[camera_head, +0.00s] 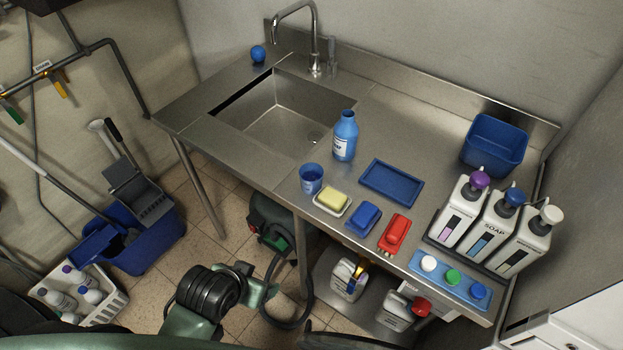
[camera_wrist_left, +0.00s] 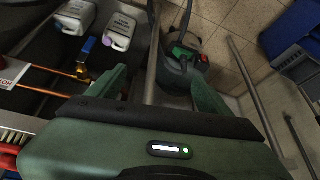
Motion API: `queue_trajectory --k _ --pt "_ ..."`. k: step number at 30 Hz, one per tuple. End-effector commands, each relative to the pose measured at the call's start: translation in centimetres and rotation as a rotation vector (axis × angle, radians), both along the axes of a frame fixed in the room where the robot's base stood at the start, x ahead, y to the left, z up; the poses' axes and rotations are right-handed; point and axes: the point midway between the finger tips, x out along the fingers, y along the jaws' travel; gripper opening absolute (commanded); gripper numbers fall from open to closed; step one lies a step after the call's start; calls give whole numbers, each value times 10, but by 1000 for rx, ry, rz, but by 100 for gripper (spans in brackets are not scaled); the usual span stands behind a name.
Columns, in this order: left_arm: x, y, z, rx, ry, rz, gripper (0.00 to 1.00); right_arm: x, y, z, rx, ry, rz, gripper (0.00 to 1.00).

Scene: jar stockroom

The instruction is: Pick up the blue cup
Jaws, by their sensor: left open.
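The blue cup (camera_head: 311,181) stands upright on the front edge of the steel counter (camera_head: 400,140) in the head view, just right of the sink. A blue bottle (camera_head: 345,138) stands behind it and a yellow sponge (camera_head: 332,200) on a pale dish lies at its right front. My left gripper (camera_wrist_left: 160,85) is open in the left wrist view, with nothing between its green fingers. My left arm shows low in the head view, in front of and below the counter, apart from the cup. I cannot make out the cup in the wrist view. My right gripper is not in view.
Close to the cup are a blue tray (camera_head: 392,184), a blue block (camera_head: 363,219) and a red brush (camera_head: 395,233). Soap dispensers (camera_head: 492,218) and a blue tub (camera_head: 494,145) stand at the right. The sink (camera_head: 278,118) is empty. White jugs (camera_head: 345,279) sit below the counter.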

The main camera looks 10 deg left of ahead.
Motion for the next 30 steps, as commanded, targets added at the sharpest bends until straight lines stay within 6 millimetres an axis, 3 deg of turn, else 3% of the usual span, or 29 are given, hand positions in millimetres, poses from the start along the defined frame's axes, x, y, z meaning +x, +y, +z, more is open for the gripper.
queue_trajectory --k 3,18,24,30 --pt "36 -7 19 -22 -147 4 80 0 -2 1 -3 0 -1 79" --pt "159 -46 65 -140 -717 -24 80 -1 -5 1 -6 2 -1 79" --pt "180 -58 81 -183 -871 -45 80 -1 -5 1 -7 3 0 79" --pt "197 -63 85 -192 -906 -50 80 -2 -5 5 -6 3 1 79"
